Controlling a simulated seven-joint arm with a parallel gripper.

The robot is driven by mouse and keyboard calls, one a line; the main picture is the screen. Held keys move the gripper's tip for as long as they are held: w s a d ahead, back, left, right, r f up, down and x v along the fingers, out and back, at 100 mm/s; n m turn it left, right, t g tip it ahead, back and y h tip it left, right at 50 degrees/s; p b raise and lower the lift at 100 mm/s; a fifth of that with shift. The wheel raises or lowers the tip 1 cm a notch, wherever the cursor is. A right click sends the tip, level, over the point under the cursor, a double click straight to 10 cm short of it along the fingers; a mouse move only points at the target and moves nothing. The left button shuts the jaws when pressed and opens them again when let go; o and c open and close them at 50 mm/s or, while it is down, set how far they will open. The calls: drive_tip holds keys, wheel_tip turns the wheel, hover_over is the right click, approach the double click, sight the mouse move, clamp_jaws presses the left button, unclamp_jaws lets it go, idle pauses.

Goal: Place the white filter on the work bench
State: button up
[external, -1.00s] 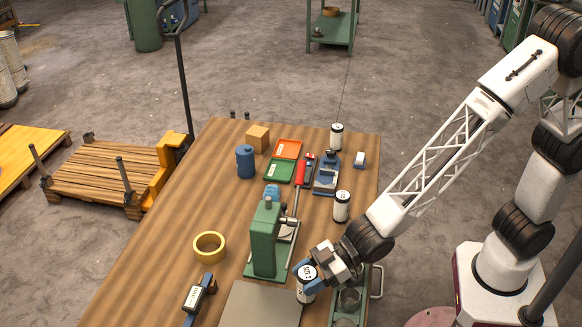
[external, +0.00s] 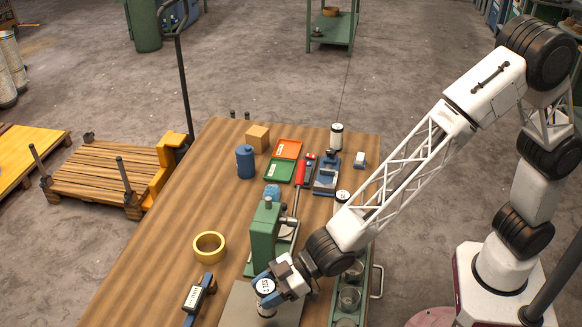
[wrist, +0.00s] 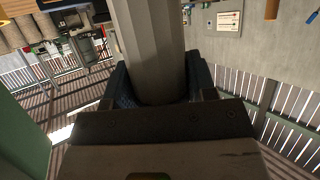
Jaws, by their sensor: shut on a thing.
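The white filter (external: 265,287) is a small white cylinder with a black-printed label on top. My gripper (external: 268,284) is shut on it with its blue fingers around its sides. The filter appears upright, over the grey plate (external: 284,314) on the wooden work bench (external: 165,255). I cannot tell whether its bottom touches the plate. In the wrist view the filter (wrist: 150,45) is a pale cylinder between the blue fingers (wrist: 160,95). Its far end is out of frame.
A green press (external: 264,238) stands just behind my gripper. A green rack with glass cups (external: 349,297) is at right, and a yellow tape roll (external: 209,246) at left. Other white canisters (external: 337,134) (external: 342,196) stand farther back. The bench's left side has bare room.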

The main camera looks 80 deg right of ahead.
drive_tip(key=shift+f, duration=0.1)
drive_tip(key=shift+f, duration=1.65)
drive_tip(key=shift+f, duration=0.1)
drive_tip(key=o, duration=1)
drive_tip(key=shift+s+d+r, duration=0.25)
drive_tip(key=shift+s, duration=0.05)
drive_tip(key=shift+v, duration=5.6)
